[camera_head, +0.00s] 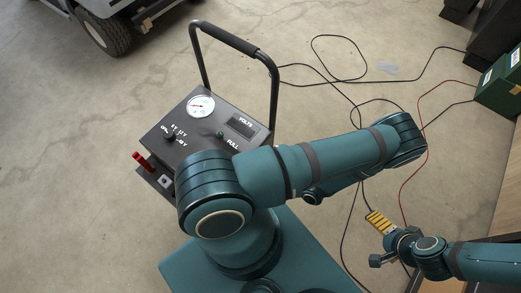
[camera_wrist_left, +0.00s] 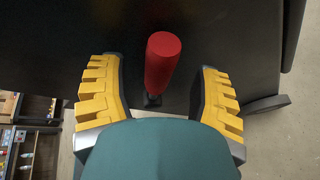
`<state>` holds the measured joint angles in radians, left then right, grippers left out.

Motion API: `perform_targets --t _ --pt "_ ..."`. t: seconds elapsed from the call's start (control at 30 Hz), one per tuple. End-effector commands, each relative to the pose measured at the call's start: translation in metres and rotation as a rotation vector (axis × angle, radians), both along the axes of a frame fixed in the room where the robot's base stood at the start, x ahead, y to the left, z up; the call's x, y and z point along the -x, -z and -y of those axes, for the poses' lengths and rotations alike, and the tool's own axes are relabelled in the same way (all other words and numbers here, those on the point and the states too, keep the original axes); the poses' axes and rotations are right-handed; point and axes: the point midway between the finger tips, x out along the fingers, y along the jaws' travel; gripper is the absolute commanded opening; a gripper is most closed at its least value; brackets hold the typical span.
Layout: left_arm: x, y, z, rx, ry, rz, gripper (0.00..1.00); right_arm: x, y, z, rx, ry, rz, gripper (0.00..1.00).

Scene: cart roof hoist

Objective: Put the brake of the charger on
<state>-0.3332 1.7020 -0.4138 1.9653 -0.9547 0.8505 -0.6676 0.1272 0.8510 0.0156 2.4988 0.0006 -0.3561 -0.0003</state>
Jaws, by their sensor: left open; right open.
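The charger (camera_head: 186,143) is a dark box on the floor with a tall black push handle, a white dial, knobs and a small display. A red lever (camera_head: 143,161) stands out at its left side, beside my arm. In the left wrist view the red lever (camera_wrist_left: 163,62) rises from a dark surface. My left gripper (camera_wrist_left: 157,68) is open, with the lever's grip between its two yellow fingers and a gap on each side. In the head view this gripper is hidden. My right gripper (camera_head: 377,220) is open and empty at the lower right.
Black cables (camera_head: 340,72) and a red cable (camera_head: 403,185) lie across the floor at the right. A green box (camera_head: 499,84) is at the right edge. A cart (camera_head: 128,12) with a black wheel stands at the upper left. The floor left of the charger is clear.

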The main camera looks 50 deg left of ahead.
Motion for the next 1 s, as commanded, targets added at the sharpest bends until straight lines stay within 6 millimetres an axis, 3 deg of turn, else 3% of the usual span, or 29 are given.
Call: perform_targets --t 0.5,0.7,1.0 --pt "-0.038 -0.036 0.079 0.001 0.001 0.003 0.64 0.000 0.000 0.000 0.000 0.000 0.000 1.00" --pt "-0.043 -0.042 0.092 0.000 0.002 0.000 0.64 0.000 0.000 0.000 0.000 0.000 0.000 1.00" --pt "-0.043 -0.043 0.093 0.000 0.000 -0.001 0.64 0.000 0.000 0.000 0.000 0.000 0.000 1.00"
